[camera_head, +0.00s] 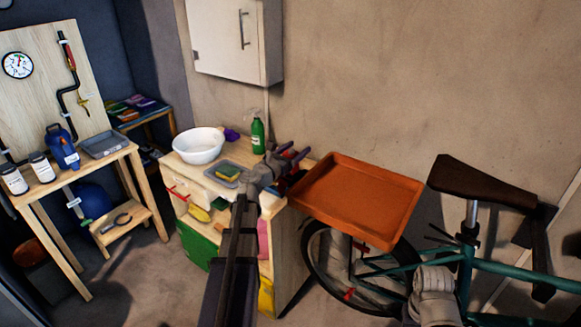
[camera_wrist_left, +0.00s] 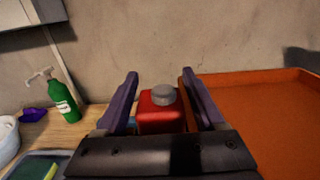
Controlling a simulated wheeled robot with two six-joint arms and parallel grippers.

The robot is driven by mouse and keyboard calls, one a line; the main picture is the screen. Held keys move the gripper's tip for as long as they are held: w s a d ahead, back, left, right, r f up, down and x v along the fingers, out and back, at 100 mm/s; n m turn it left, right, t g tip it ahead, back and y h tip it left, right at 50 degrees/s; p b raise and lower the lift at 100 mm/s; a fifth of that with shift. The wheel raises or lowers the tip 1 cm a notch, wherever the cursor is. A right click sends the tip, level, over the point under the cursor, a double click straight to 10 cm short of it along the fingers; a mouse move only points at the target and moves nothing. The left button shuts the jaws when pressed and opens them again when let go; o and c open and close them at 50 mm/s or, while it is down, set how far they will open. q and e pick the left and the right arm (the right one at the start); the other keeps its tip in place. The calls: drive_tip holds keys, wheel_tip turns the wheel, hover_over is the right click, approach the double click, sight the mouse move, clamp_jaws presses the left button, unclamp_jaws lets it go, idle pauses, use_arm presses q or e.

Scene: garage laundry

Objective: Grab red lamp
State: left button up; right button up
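A red lamp (camera_wrist_left: 160,112) with a grey round cap stands ahead of my left gripper in the left wrist view. Its lower part is hidden behind the gripper body. My left gripper (camera_wrist_left: 160,84) is open, with one purple-grey finger on each side of the lamp and gaps showing between fingers and lamp. In the head view the left gripper (camera_head: 294,152) is over the right back part of the wooden cabinet top, and the lamp is mostly hidden by it. My right gripper is not in view; a grey part of my right arm shows at the lower right.
An orange tray (camera_head: 355,200) is close to the right of the left gripper. A green bottle (camera_head: 258,134), a white bowl (camera_head: 198,146) and a grey tray with a sponge (camera_head: 228,175) are to the left. A wall is behind; a bicycle (camera_head: 480,262) stands right.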

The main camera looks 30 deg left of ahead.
use_arm(q)
clamp_jaws()
idle(0.3)
drive_tip(key=shift+r, duration=0.1)
wheel_tip(320, 180, up, 10)
drive_tip(key=p, duration=1)
